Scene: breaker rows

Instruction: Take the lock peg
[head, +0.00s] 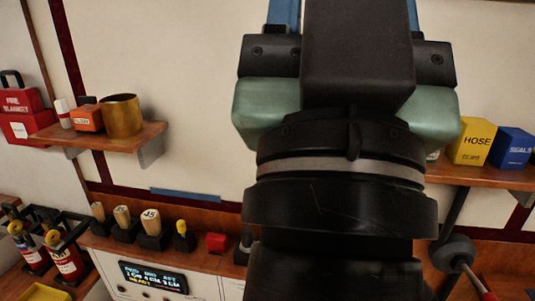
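My gripper (347,60) fills the middle of the head view, seen from behind with my dark wrist below it. Its fingertips are cut off by the top edge, so I cannot tell whether it is open or shut. Several pegs stand in black holders on the wooden ledge at lower left. Three have pale wooden tops: a left one (98,212), a middle one (122,217) and a right one with dark marks (151,222). A yellow-topped piece (181,228) stands right of them. I cannot tell which is the lock peg. My gripper is above and right of them, apart.
A panel with a lit display (153,278) is below the ledge (210,262). A red block (216,243) sits on the ledge. The left shelf (145,137) holds a brass cup (122,115); yellow (472,142) and blue (512,148) boxes stand at right. My arm hides the centre.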

